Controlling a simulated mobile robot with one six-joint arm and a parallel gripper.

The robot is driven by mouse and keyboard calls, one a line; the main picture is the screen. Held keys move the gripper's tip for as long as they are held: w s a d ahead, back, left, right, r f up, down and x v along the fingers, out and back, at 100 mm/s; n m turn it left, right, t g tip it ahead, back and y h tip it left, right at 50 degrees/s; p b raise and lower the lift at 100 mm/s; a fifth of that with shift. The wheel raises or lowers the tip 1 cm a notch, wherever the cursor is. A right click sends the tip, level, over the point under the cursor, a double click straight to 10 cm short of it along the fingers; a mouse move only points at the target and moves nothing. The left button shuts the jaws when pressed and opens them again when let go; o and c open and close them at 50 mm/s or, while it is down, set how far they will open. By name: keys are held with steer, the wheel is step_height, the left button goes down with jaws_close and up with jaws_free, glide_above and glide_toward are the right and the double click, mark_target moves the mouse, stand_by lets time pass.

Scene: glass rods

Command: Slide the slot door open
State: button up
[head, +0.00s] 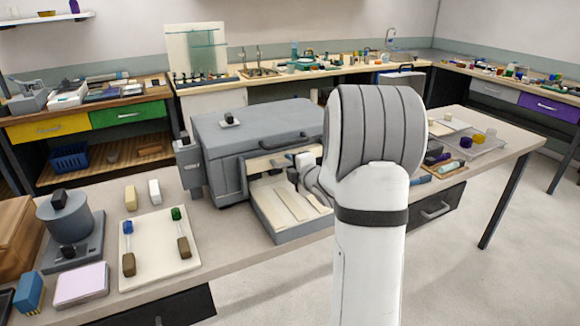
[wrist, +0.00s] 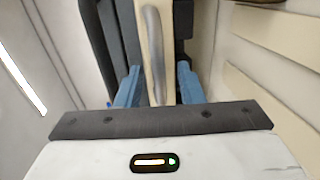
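The grey box-shaped machine (head: 250,130) stands on the bench with a low opening in its front. A cream panel (head: 262,164), which looks like the slot door, spans part of that opening. My gripper (head: 296,170) is at the right part of the opening, partly hidden by my arm. In the wrist view, my gripper's blue fingers (wrist: 158,88) are apart. A cream upright piece with a rounded grey bar (wrist: 153,45), apparently the door's handle, lies between them. A gap shows at the right finger; contact at the left finger is unclear.
A shallow tray with cream slats (head: 284,232) juts from the machine's front below my gripper. A clear tray (head: 478,150) stands at right. Open floor lies in front.

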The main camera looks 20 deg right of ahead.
steer(key=shift+s, duration=0.1)
steer(key=v, duration=0.7)
steer(key=shift+s+b, duration=0.35)
steer(key=shift+b, duration=0.1)
steer(key=shift+r, duration=0.1)
steer(key=s+a+m+g+p, duration=0.1)
steer(key=s+a+m+g, duration=0.5)
steer(key=s+a+m, duration=0.3)
steer(key=s+a+m+g+p, duration=0.2)
steer(key=s+a+m+g, duration=0.5)
steer(key=s, duration=1.1)
steer(key=a+m, duration=0.2)
steer(key=a, duration=0.1)
steer(key=shift+s+a+h, duration=0.2)
steer(key=shift+h, duration=0.1)
